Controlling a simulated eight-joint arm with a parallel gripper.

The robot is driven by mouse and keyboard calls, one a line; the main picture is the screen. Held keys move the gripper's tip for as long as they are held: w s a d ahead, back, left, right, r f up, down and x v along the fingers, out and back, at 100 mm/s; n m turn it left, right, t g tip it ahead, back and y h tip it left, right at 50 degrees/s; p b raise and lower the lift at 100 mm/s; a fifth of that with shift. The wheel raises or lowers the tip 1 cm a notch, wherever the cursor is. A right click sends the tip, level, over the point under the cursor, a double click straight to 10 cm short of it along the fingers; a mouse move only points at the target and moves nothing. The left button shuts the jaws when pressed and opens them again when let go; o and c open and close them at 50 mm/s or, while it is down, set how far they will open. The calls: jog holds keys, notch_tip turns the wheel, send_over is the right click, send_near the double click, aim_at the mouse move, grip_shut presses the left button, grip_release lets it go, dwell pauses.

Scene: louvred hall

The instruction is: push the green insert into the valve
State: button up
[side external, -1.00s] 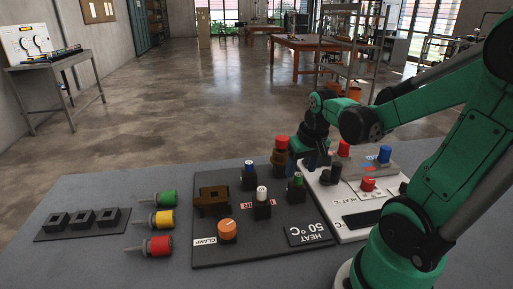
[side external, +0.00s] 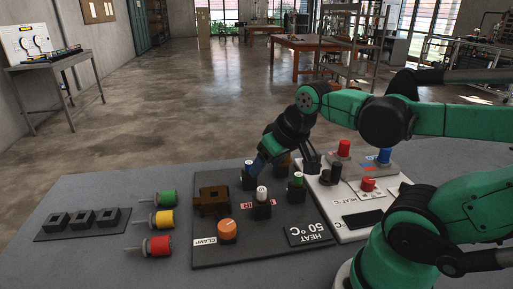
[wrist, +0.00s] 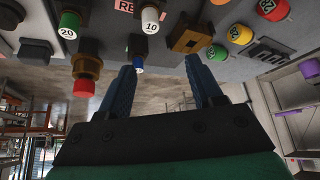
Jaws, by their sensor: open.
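Two green pieces could be the insert. A green-capped piece with a pin (side external: 164,197) lies at the left of the bench and also shows in the wrist view (wrist: 216,53). A green-topped piece marked 20 (side external: 298,180) stands in a black holder on the dark board and shows in the wrist view (wrist: 69,24). A brass block (side external: 207,202), possibly the valve, sits on the board and shows in the wrist view (wrist: 188,34). My gripper (wrist: 160,77) is open and empty, its blue fingers spread. In the side view it covers the blue-topped piece partly.
A brass fitting with a red cap (wrist: 86,70) is mostly hidden in the side view. A white-topped piece (side external: 262,194) and an orange clamp knob (side external: 227,230) stand on the board. Yellow (side external: 162,219) and red (side external: 157,246) pinned pieces lie left. An empty black rack (side external: 83,223) is far left.

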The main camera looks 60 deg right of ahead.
aim_at(299, 175)
jog(key=s+d+m+g+h, duration=0.1)
jog(key=s+d+m+g, duration=0.1)
jog(key=s+d+m, duration=0.45)
jog(key=shift+n, duration=0.95)
jog(key=shift+w+d+r+x, duration=0.15)
jog(key=shift+d+x, duration=0.1)
jog(key=shift+x, duration=1.5)
jog(key=shift+w+d+r+x, duration=0.1)
jog(key=shift+w+d+x, duration=0.15)
jog(key=shift+x, duration=1.45)
jog(key=shift+w+d+r+x, duration=0.1)
jog(key=shift+d+x, duration=0.2)
jog(key=shift+x, duration=1.45)
grip_shut()
jog(key=shift+a, duration=0.1)
